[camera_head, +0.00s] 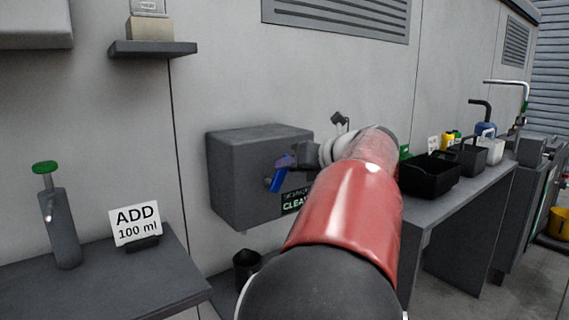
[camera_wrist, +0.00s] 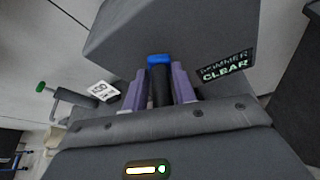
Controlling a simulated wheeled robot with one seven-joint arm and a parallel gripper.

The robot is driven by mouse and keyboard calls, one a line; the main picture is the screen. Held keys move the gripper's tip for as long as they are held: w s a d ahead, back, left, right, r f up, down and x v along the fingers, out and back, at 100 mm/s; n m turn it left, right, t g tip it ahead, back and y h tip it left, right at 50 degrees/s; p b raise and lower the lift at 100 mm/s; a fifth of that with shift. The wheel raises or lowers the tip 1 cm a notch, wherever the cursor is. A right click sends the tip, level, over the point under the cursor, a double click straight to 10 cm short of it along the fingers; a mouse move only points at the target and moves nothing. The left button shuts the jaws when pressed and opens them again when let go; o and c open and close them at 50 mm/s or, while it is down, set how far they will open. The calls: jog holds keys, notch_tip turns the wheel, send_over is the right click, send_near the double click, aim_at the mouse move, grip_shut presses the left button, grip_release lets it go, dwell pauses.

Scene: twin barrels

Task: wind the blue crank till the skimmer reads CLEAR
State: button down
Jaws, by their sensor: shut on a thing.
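The blue crank (camera_head: 278,180) is on the front of a grey box (camera_head: 232,183) fixed to the wall. My gripper (camera_head: 287,162) is at the crank, and my red arm hides part of the box. In the wrist view the purple fingers of my gripper (camera_wrist: 160,88) are shut on the crank's dark handle, with the blue part of the crank (camera_wrist: 159,60) just beyond. The skimmer display (camera_wrist: 225,66) on the box reads "SKIMMER CLEAR" in the wrist view. In the head view the display (camera_head: 294,200) is partly hidden by my arm.
A bench (camera_head: 90,285) at left holds a green-topped dispenser (camera_head: 62,225) and an "ADD 100 ml" card (camera_head: 135,223). A dark cup (camera_head: 246,268) stands below the box. A counter (camera_head: 487,188) at right holds black trays (camera_head: 428,178) and taps.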

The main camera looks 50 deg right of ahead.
jog(key=shift+s+d+f+m, duration=0.25)
jog(key=shift+d+f+m, duration=0.25)
jog(key=shift+f, duration=0.2)
jog(key=c, duration=1.3)
grip_release()
jog(key=shift+d, duration=0.1)
jog(key=shift+r+y, duration=0.25)
jog(key=shift+y, duration=0.15)
jog(key=shift+s, duration=0.15)
jog(key=v, duration=0.7)
jog(key=shift+s, duration=0.3)
jog(key=shift+c, duration=0.3)
